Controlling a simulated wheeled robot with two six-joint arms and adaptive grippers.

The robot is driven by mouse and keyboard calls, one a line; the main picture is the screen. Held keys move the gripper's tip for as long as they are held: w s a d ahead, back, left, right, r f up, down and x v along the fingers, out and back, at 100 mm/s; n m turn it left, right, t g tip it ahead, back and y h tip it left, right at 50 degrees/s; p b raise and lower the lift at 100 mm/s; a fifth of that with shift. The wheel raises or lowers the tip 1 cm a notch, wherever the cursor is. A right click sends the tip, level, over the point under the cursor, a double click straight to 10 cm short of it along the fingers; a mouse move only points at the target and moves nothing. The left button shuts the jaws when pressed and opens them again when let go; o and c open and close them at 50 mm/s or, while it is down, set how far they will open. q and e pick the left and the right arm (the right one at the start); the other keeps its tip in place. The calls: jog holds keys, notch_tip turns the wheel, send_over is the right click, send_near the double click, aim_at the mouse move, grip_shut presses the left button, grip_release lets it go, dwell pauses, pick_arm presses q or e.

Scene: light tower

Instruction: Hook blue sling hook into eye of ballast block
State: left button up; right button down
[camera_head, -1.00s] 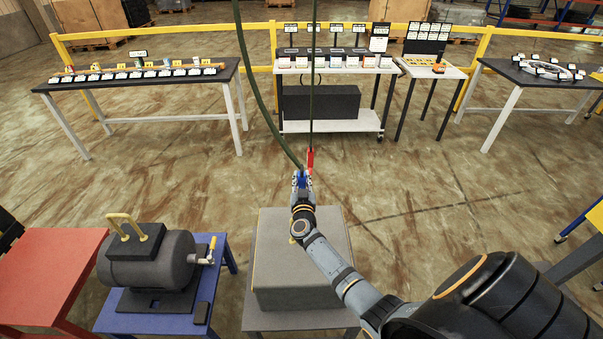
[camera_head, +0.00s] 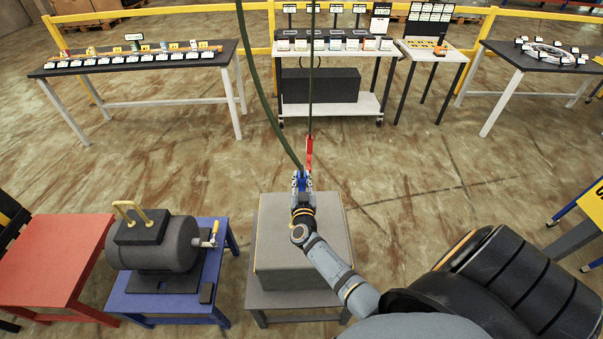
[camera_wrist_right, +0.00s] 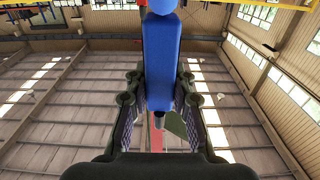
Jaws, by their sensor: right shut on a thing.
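My right gripper (camera_head: 301,181) is shut on the blue sling hook (camera_head: 300,177), at the lower end of a dark green sling. In the right wrist view the blue body (camera_wrist_right: 160,62) stands upright between the two fingers of my gripper (camera_wrist_right: 160,122). The large grey block (camera_head: 325,262), seemingly the ballast block, rests on a low grey stand. The block's eye cannot be made out; my arm covers part of the top. My left gripper is out of view.
A red hook (camera_head: 309,150) hangs on a second sling close behind the blue one. A winch drum (camera_head: 155,243) with a crank sits on the blue table (camera_head: 130,299), left of the block. A red table (camera_head: 50,260) stands farther left. Open floor lies behind.

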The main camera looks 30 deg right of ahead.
jog(key=shift+p+v, duration=0.4)
jog(key=shift+v, duration=0.7)
jog(key=shift+r, duration=0.15)
